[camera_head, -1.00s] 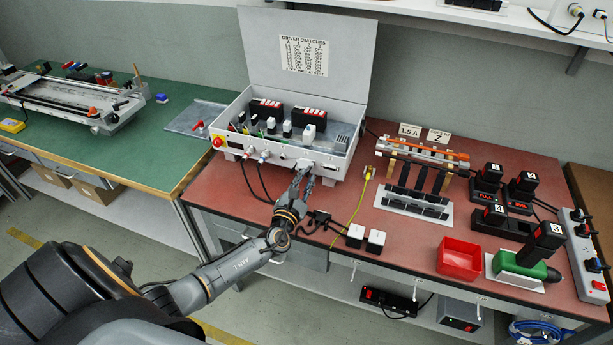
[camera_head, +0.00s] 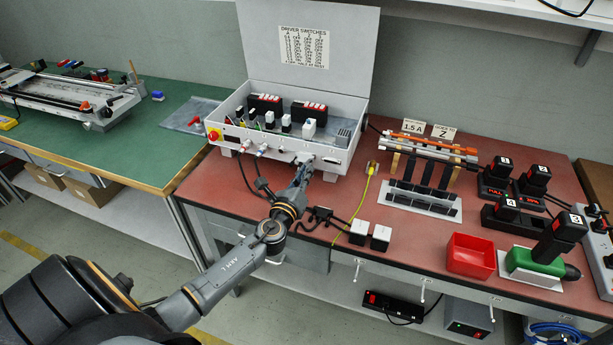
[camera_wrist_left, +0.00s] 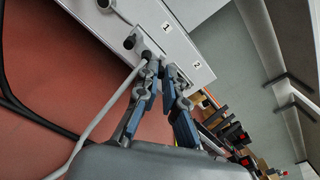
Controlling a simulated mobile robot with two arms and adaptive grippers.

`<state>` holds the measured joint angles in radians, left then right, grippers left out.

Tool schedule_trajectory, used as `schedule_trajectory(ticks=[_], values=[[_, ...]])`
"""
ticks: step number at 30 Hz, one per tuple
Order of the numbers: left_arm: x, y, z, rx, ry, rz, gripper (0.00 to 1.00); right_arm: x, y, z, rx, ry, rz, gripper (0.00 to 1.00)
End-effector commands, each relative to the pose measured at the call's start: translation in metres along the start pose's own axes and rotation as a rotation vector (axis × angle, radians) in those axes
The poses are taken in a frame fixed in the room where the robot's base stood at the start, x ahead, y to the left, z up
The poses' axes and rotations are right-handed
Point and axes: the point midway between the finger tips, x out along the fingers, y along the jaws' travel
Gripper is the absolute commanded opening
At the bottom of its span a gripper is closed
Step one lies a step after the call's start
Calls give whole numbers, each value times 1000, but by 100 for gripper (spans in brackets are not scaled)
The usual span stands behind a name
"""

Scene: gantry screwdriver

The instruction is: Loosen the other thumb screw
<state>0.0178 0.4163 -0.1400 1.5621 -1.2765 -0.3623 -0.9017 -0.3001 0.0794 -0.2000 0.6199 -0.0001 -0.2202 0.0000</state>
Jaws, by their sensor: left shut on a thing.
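The control box (camera_head: 275,145) stands open-lidded on the red bench. My left gripper (camera_head: 307,163) is at the lower right of its front face. In the left wrist view, a grey cable plug (camera_wrist_left: 145,45) sits on the white front panel, with a dark thumb screw (camera_wrist_left: 129,42) free at its left end. My left gripper (camera_wrist_left: 163,70) is shut at the plug's other end, by the label 2. The thumb screw there is hidden between the fingertips. A grey cable (camera_wrist_left: 105,110) runs from the plug past the fingers. My right gripper is not in view.
Another round connector (camera_wrist_left: 104,4) and dark cables lie left of the plug. On the bench, a yellow cable (camera_head: 364,200), white-topped plugs (camera_head: 380,237), a slotted rack (camera_head: 425,200) and a red bin (camera_head: 470,256) stand to the right.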

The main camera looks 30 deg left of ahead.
Motion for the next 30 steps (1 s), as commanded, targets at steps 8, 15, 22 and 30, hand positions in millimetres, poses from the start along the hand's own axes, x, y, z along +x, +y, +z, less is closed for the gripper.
schedule_trajectory(ticks=[8, 15, 22, 30], values=[[0, 1, -1, -618, -4, 0, 0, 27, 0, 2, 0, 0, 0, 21], [0, 1, -1, -905, -5, 0, 0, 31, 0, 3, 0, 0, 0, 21], [0, 0, 2, -1437, -4, 0, 0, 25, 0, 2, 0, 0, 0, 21], [0, 1, 0, -1553, -2, -1, 0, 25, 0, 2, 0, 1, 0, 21]])
